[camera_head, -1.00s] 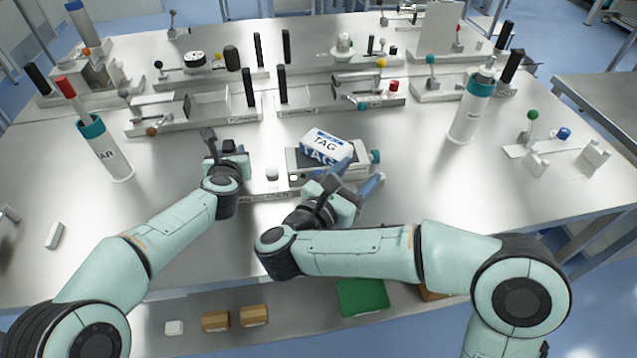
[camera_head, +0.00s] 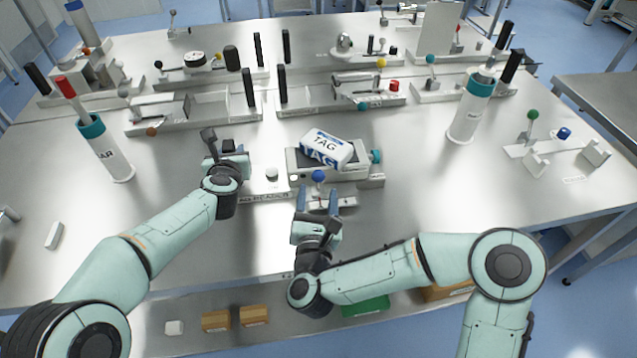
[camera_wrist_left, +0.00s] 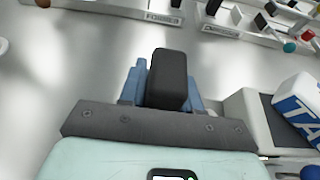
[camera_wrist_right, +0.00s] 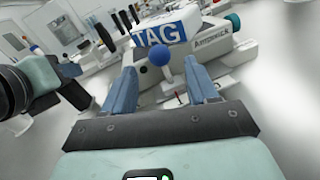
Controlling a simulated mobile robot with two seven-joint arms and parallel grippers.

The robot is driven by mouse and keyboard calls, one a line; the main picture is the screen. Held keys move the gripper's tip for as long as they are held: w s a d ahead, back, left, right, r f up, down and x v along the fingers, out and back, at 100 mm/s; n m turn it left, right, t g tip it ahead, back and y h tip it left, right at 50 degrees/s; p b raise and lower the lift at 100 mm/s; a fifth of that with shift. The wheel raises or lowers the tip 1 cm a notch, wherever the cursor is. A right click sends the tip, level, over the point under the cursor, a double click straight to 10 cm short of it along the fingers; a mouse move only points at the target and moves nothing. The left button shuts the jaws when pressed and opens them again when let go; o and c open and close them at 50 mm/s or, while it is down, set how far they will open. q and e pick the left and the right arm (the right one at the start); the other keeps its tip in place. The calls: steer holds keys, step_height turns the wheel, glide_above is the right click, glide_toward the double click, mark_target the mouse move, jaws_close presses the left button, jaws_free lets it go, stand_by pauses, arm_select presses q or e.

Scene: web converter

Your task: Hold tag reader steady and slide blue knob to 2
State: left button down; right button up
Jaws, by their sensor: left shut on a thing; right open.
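My left gripper (camera_head: 228,152) is shut on a black upright handle (camera_wrist_left: 170,80) left of the reader. Number marks are not readable.
Several fixtures with black handles and coloured knobs stand behind. A teal-topped bottle (camera_head: 103,148) stands left, another (camera_head: 468,110) right. A small fixture with a green knob (camera_head: 532,114) is far right.

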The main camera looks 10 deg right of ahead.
mark_target(319, 182)
arm_select(q)
steer(key=shift+s+a+f, duration=0.1)
steer(key=shift+f, duration=0.6)
arm_select(e)
steer(key=shift+x, duration=2.05)
jaws_close()
arm_select(q)
steer(key=shift+a, duration=0.1)
arm_select(e)
steer(key=shift+d, duration=1.65)
jaws_free()
steer(key=shift+s, duration=0.1)
steer(key=shift+a, duration=0.1)
steer(key=v, duration=1.2)
steer(key=shift+s, duration=0.1)
arm_select(q)
steer(key=shift+r, duration=0.35)
arm_select(e)
steer(key=shift+r, duration=0.15)
